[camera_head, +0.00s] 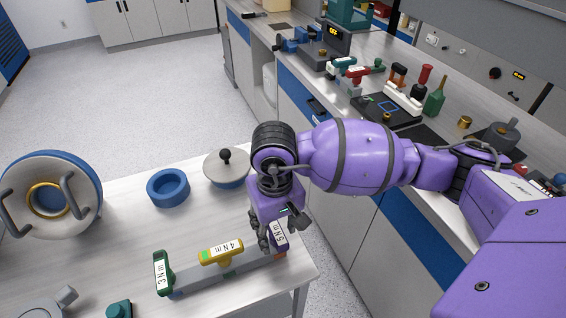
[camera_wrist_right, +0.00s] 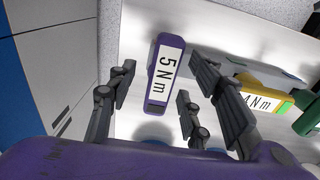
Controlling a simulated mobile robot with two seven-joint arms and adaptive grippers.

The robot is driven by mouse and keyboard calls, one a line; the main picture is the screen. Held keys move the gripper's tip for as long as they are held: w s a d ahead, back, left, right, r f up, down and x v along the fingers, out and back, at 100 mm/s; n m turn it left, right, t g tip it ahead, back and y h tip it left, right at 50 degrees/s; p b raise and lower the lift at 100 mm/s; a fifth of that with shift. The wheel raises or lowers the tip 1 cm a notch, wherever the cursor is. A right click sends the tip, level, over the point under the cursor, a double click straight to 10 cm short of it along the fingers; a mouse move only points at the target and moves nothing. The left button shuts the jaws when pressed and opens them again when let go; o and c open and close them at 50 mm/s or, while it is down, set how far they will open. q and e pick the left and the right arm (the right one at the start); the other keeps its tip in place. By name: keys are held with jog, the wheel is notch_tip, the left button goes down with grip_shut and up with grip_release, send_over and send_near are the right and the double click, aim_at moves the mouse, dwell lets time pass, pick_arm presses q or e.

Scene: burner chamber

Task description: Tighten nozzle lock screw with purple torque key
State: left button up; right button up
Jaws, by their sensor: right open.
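The purple torque key (camera_head: 279,236), labelled 5 N m, sits at the right end of a grey rack (camera_head: 216,279) on the near table. My right gripper (camera_head: 271,232) points down over it. In the right wrist view the purple key (camera_wrist_right: 179,45) lies between the spread fingers of my right gripper (camera_wrist_right: 163,76), with gaps visible, so it is not clamped. A yellow 4 N m key (camera_head: 221,251) and a green 3 N m key (camera_head: 163,272) stand to the left in the rack. I cannot make out the nozzle lock screw. My left gripper is out of view.
A large round blue and beige part (camera_head: 83,190) with a gold ring and handles is at the table's left. A blue ring (camera_head: 168,188) and a knobbed lid (camera_head: 226,166) stand behind the rack. The bench (camera_head: 300,92) at the right carries tools and bottles.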

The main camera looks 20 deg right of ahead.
jog(key=shift+f, duration=0.15)
dwell(0.5)
grip_shut()
dwell(0.4)
